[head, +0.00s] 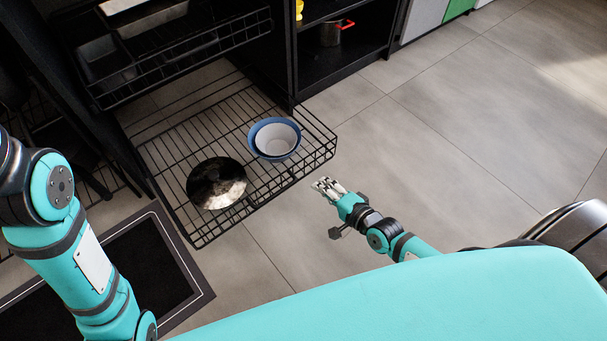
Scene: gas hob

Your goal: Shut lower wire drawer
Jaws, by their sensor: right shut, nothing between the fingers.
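The lower wire drawer (172,150) is black and pulled out over the floor from a dark cabinet. A blue-rimmed bowl with a white inside (275,140) stands on it at the right. A dark shiny bowl or lid (216,184) lies on it nearer the front. My right gripper (325,186) is shut and empty, in front of the drawer's front rail near its right end; a small gap seems to separate them. My left arm comes in at the left edge, but its gripper is out of view.
An upper wire drawer (185,58) with metal trays sits above, also partly out. A dark shelf unit (345,60) holding a pot with red handles (333,33) stands to the right. A black mat (130,275) lies at lower left. The tiled floor at right is clear.

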